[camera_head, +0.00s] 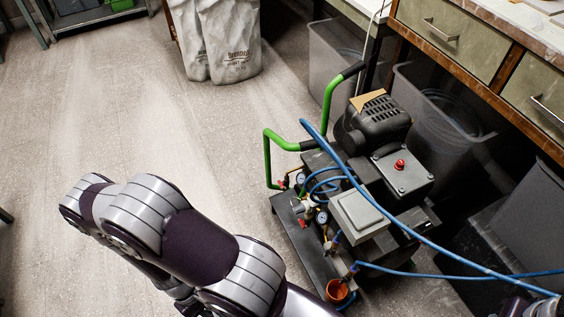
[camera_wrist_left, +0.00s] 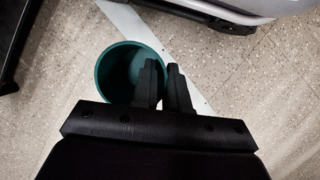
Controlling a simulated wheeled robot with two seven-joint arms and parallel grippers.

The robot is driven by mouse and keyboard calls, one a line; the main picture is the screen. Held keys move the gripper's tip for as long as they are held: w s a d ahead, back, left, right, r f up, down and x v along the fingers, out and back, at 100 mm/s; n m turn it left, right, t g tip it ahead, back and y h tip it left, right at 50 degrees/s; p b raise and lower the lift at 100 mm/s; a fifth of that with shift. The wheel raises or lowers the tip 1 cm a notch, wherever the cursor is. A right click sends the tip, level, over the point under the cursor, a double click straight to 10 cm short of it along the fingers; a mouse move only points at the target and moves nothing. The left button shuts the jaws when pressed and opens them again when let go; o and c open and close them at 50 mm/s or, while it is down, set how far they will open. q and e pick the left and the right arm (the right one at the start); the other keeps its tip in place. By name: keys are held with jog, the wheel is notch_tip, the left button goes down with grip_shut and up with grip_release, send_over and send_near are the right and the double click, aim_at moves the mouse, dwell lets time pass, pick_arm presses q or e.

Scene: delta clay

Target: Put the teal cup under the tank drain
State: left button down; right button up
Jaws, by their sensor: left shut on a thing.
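The teal cup (camera_wrist_left: 104,78) shows in the left wrist view, seen from above with its open mouth up. My left gripper (camera_wrist_left: 163,78) is shut on its right wall, with one finger inside the mouth and one outside. The cup and my left gripper do not show in the head view, where only my left arm crosses the lower left. The compressor (camera_head: 352,213) stands right of centre in the head view, with valves and gauges along its near left side. I cannot tell for sure which fitting is the tank drain. My right gripper is not in view.
Blue hoses (camera_head: 440,271) run right from the machine. Grey bins (camera_head: 440,108) stand under the workbench (camera_head: 470,45). White sacks (camera_head: 216,40) stand at the back. The floor (camera_head: 120,110) on the left is clear.

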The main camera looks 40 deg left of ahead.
pick_arm(q)
jog(key=w+a+r+m+p, duration=0.1)
jog(key=w+a+r+p, duration=0.15)
jog(key=r, duration=0.25)
jog(key=w+a+r+m+g+p, duration=0.1)
jog(key=w+a+r+p, duration=0.1)
jog(key=r+p, duration=0.3)
jog(key=w+a+r+m+p, duration=0.1)
jog(key=w+a+r+p, duration=0.15)
jog(key=r, duration=0.35)
jog(key=w+r+m+g+p, duration=0.1)
jog(key=w+r+m+p, duration=0.1)
jog(key=w+r+p, duration=0.85)
jog(key=w+d+r+m+g+p, duration=0.1)
jog(key=w+d+r+p, duration=0.4)
jog(key=r, duration=0.5)
jog(key=w+d+r+m+y+p, duration=0.1)
jog(key=w+d+r+m+p, duration=0.3)
jog(key=w+d+r, duration=0.4)
jog(key=w+d+r+m+g+y+p, duration=0.1)
jog(key=w+d+r+m+p, duration=0.2)
jog(key=w+d+r+p, duration=0.3)
jog(key=w+d+r, duration=0.1)
jog(key=w+r, duration=0.3)
jog(key=r, duration=0.4)
jog(key=shift+w+d+g, duration=0.15)
jog(key=shift+w+g, duration=0.05)
jog(key=shift+g, duration=0.1)
